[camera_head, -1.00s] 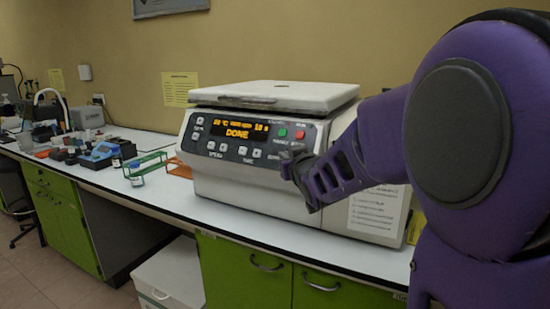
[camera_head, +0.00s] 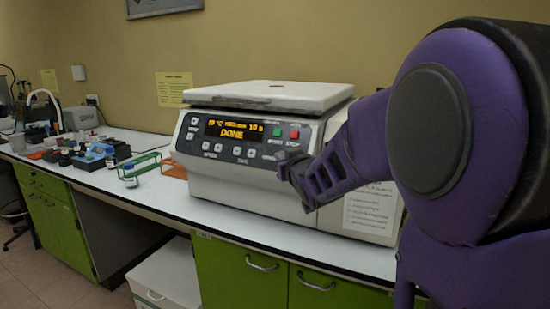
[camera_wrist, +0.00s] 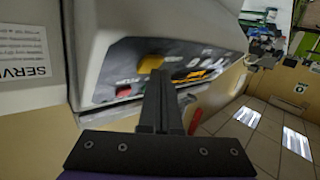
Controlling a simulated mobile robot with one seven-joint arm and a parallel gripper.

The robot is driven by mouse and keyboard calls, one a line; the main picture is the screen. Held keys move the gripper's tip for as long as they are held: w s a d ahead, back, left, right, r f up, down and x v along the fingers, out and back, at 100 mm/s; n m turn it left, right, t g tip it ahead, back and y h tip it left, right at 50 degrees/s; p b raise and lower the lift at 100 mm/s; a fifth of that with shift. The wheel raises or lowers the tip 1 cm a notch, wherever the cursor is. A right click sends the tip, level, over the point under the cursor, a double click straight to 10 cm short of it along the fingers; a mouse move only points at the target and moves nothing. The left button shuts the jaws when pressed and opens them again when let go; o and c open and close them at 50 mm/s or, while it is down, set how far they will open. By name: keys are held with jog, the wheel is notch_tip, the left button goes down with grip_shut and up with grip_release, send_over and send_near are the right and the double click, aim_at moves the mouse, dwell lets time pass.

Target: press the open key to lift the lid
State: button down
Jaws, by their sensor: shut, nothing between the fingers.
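The white centrifuge (camera_head: 240,190) stands on the bench, its lid (camera_head: 270,94) lying down flat on top. Its dark front panel shows an amber display (camera_head: 234,130) reading DONE. A green key (camera_head: 277,133) and a red key (camera_head: 295,134) sit at the panel's right end. My gripper (camera_head: 284,172) is shut and empty, in front of the panel's lower right part. In the wrist view my closed fingers (camera_wrist: 158,78) point at the panel, near a yellow key (camera_wrist: 150,63) whose label I cannot read. I cannot tell whether the fingertips touch it.
A green rack (camera_head: 142,165) and an orange rack (camera_head: 176,168) stand left of the centrifuge. Small instruments and bottles crowd the bench farther left. Green cabinets (camera_head: 235,265) and a white bin (camera_head: 165,275) are below the bench.

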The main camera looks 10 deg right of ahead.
jog(key=shift+w+d+f, duration=0.15)
jog(key=shift+w, duration=0.05)
dwell(0.3)
jog(key=shift+s, duration=0.1)
jog(key=shift+s+a+r, duration=0.4)
jog(key=shift+s, duration=0.05)
dwell(0.4)
jog(key=s+a+r, duration=0.2)
jog(key=s, duration=0.1)
jog(key=shift+s+a+r, duration=0.25)
jog(key=shift+r, duration=0.1)
dwell(0.5)
